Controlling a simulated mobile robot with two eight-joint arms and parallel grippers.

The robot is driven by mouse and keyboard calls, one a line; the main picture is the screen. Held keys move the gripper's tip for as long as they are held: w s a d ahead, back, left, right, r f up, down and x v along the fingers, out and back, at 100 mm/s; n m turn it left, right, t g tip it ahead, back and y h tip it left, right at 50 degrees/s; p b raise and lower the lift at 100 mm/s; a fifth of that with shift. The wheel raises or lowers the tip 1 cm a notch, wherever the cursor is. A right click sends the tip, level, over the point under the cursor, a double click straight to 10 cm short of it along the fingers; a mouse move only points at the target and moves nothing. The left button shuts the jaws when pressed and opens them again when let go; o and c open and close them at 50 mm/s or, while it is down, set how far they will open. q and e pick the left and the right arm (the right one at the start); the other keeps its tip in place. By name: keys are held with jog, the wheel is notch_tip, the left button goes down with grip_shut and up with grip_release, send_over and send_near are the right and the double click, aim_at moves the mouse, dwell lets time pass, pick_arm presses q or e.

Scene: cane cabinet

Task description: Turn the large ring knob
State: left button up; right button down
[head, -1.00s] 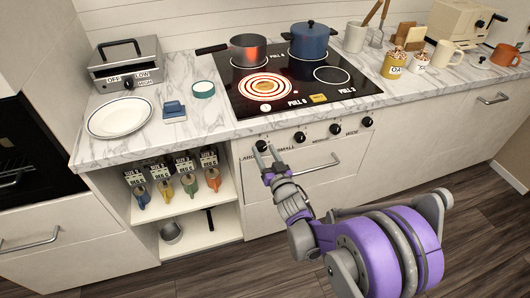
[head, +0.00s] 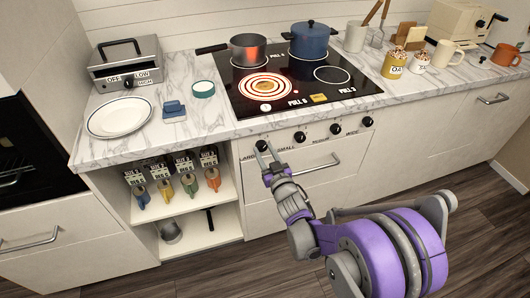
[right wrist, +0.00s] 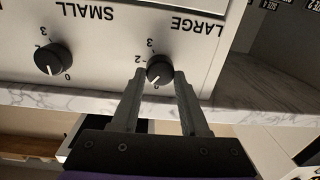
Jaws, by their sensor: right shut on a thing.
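The black LARGE knob (head: 262,145) is at the left end of the stove's front panel. In the right wrist view the knob (right wrist: 159,70) sits between my fingers, beside the printed marks 2 and 3, with LARGE printed upside down. My right gripper (head: 265,153) reaches it from below and is shut on it; in the wrist view the gripper (right wrist: 160,78) has a finger on each side. The white line on the knob points down-left, near a 0. The large burner's rings (head: 266,87) glow red and white on the black cooktop. My left gripper is not in view.
The SMALL knob (head: 300,137) is beside it; it also shows in the wrist view (right wrist: 53,59). A drawer handle (head: 318,165) is below. A saucepan (head: 248,49) and blue pot (head: 310,39) stand on the cooktop. Open shelves with mugs (head: 165,189) are left.

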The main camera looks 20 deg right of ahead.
jog(key=n, duration=0.3)
jog(key=shift+n, duration=0.3)
jog(key=shift+a+n, duration=0.1)
jog(key=shift+n, duration=1.6)
jog(key=shift+c, duration=2.1)
grip_release()
jog(key=s, duration=1)
jog(key=shift+s+d+r, duration=0.2)
jog(key=shift+s+d, duration=0.1)
jog(key=shift+s, duration=0.1)
